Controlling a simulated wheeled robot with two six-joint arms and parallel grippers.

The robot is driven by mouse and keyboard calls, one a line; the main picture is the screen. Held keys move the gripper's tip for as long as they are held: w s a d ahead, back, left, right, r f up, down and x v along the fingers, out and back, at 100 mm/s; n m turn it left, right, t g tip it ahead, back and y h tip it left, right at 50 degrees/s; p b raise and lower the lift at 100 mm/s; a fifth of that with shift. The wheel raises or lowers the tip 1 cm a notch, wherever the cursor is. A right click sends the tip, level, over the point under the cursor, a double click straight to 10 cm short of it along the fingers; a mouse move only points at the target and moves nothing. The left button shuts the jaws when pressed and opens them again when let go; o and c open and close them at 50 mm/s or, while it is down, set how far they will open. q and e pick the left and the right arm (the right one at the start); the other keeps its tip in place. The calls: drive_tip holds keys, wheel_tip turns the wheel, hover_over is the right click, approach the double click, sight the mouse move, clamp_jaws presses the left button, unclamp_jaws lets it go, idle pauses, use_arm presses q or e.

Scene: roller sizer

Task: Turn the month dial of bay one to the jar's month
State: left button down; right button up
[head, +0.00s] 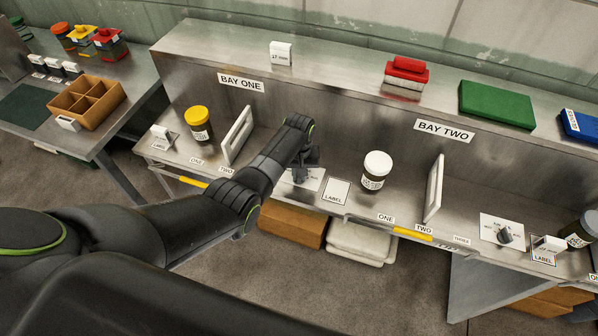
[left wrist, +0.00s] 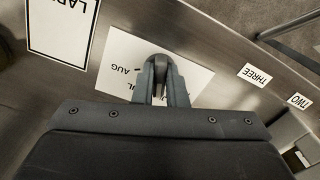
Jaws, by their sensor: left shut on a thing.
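The month dial card (head: 311,184) of bay one lies flat on the counter; it also shows in the left wrist view (left wrist: 190,77). Its visible print reads "AUG" and part of another month ending in "UL". My left gripper (left wrist: 161,85) is over the card, fingers shut on the dark dial knob, which they mostly hide. In the head view my left gripper (head: 304,174) is partly covered by its own arm. The jar (head: 200,130) with a yellow lid stands upright in bay one; its label is too small to read. My right gripper is not in view.
A white divider (head: 238,135) stands between the yellow-lidded jar and my left arm. A blank LABEL card (head: 336,191) lies right of the dial. A white-lidded jar (head: 375,172) stands further right. Bay two has its own dial (head: 504,235).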

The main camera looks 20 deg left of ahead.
use_arm(q)
drive_tip(key=c, duration=1.5)
unclamp_jaws()
drive_tip(key=shift+o, duration=0.2)
drive_tip(key=shift+w+r, duration=0.1)
drive_tip(key=shift+r, duration=0.5)
wheel_tip(320, 180, up, 16)
drive_tip(key=shift+r+b, duration=0.15)
drive_tip(key=shift+b, duration=0.2)
